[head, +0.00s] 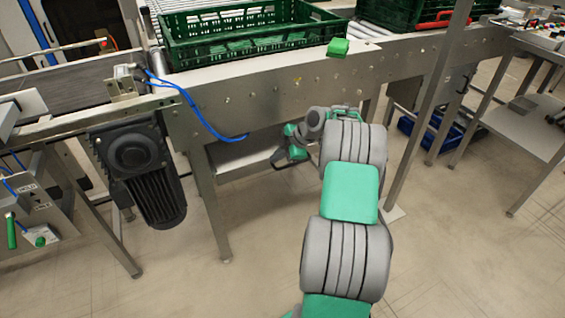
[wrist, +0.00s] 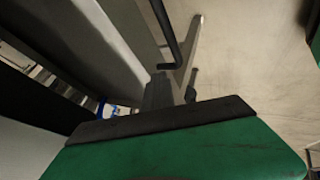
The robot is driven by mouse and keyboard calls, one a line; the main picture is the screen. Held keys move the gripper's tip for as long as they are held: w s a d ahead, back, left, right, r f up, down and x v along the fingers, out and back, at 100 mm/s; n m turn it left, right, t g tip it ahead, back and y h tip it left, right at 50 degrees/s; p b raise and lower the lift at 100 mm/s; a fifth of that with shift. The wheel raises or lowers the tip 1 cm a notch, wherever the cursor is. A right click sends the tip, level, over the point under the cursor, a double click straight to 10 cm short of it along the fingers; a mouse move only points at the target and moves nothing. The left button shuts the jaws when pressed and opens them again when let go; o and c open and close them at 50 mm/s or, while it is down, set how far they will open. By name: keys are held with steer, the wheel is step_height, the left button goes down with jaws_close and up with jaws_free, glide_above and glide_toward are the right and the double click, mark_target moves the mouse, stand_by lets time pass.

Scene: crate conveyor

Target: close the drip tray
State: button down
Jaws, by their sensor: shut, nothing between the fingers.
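The drip tray (head: 240,163) is a pale metal tray under the conveyor's side beam in the head view. Its right part is hidden behind my gripper and arm. A pale panel that looks like the tray (wrist: 112,45) fills the upper left of the wrist view. A dark bent bar (wrist: 165,35), perhaps its handle, shows beside it. My gripper (head: 278,160) is shut and empty at the tray's right end, below the beam. In the wrist view its dark fingers (wrist: 172,92) are close to the bar; I cannot tell whether they touch.
A green crate (head: 250,40) stands on the conveyor above. A dark motor (head: 140,165) hangs at the left, and a blue cable (head: 200,115) loops down the beam. A metal post (head: 425,110) stands right of my arm. The floor in front is clear.

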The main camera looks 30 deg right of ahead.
steer(key=shift+w+d, duration=0.15)
steer(key=shift+w, duration=0.3)
steer(key=shift+d, duration=0.1)
steer(key=shift+s, duration=0.15)
